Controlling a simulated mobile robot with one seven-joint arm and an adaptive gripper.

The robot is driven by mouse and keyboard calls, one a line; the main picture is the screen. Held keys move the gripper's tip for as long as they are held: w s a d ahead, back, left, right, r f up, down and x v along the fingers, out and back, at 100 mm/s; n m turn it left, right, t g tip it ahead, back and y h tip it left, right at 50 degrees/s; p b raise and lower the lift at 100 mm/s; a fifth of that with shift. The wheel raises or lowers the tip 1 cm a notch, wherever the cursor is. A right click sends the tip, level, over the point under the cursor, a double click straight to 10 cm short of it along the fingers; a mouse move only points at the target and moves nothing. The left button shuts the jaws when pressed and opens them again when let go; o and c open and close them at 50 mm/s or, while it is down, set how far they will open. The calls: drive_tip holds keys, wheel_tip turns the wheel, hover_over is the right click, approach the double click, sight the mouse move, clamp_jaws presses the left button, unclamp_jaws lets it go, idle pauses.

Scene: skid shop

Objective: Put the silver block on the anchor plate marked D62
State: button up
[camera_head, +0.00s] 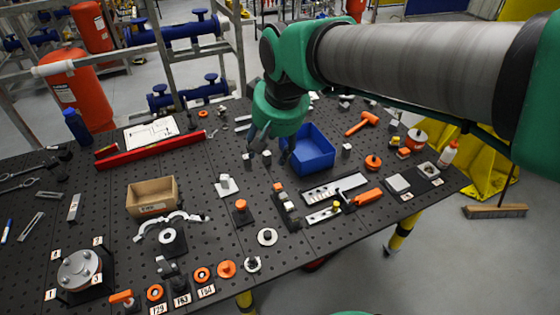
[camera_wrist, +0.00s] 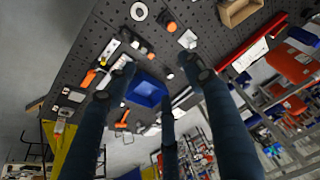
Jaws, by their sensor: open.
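Several small silver-grey blocks stand on the perforated dark table, one right of the blue bin (camera_head: 347,149), one below my gripper (camera_head: 267,157) and one on a pale plate (camera_head: 223,182). I cannot tell which one the task means. Two square plates with small labels lie at the right, a pale one (camera_head: 397,184) and a darker-framed one (camera_head: 427,170). Their labels are too small to read, so I cannot pick out D62. My gripper (camera_head: 268,138) is open and empty above the table, left of the blue bin. Its spread fingers (camera_wrist: 163,88) also show in the wrist view.
The blue bin (camera_head: 318,164) stands close to my gripper; it also shows in the wrist view (camera_wrist: 146,101). A cardboard box (camera_head: 152,209), a red level bar (camera_head: 150,151), an orange mallet (camera_head: 363,123) and labelled orange parts (camera_head: 202,275) crowd the table.

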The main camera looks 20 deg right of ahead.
drive_tip(key=s+d+f+t, duration=0.1)
drive_tip(key=s, duration=1.4)
drive_tip(key=shift+f+n, duration=0.3)
drive_tip(key=shift+f, duration=0.05)
drive_tip(key=shift+w+f, duration=0.1)
drive_tip(key=shift+f, duration=0.05)
wheel_tip(320, 180, down, 13)
drive_tip(key=b, duration=1.3)
drive_tip(key=shift+b, duration=0.3)
